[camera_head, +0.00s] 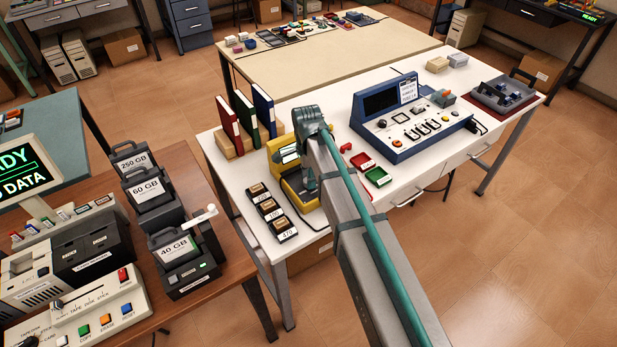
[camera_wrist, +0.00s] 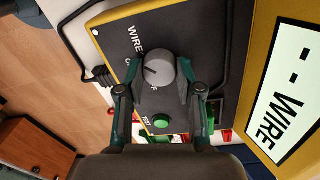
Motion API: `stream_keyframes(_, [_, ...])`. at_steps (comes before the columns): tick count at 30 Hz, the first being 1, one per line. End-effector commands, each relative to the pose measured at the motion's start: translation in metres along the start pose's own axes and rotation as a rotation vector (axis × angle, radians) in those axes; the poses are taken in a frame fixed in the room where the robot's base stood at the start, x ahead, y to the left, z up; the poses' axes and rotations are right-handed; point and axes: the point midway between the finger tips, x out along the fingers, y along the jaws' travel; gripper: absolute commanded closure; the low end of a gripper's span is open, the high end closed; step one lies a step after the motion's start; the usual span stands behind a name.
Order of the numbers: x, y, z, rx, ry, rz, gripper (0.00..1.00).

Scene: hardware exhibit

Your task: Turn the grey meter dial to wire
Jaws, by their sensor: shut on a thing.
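The meter's screen (camera_wrist: 283,105) reads "-- WIRE". My gripper (camera_wrist: 160,72) is shut on the dial, one finger on each side. A green TEST button (camera_wrist: 161,122) sits just below the dial.
A black cable (camera_wrist: 98,73) runs beside the meter. Several small labelled blocks (camera_head: 270,209) lie in front of the meter, and binders (camera_head: 244,118) stand behind it. Red (camera_head: 361,162) and green (camera_head: 378,177) trays and a blue console (camera_head: 412,118) are to the right.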

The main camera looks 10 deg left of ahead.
Motion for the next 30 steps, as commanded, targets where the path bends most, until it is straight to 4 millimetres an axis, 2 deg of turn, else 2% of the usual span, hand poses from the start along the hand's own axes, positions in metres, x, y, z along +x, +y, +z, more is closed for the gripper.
stream_keyframes(7, [-0.001, -0.001, -0.001, 0.002, 0.001, -0.002, 0.99])
stream_keyframes(8, [-0.001, -0.001, 0.000, 0.002, 0.001, -0.002, 0.63])
stream_keyframes(12, [-0.001, -0.001, 0.000, 0.001, 0.001, -0.002, 0.39])
stream_keyframes(23, [-0.002, 0.000, 0.000, -0.001, 0.000, -0.001, 0.39])
stream_keyframes(26, [-0.009, -0.001, 0.000, -0.001, 0.000, -0.002, 0.39])
stream_keyframes(30, [-0.028, -0.001, 0.000, -0.001, 0.000, -0.003, 0.39])
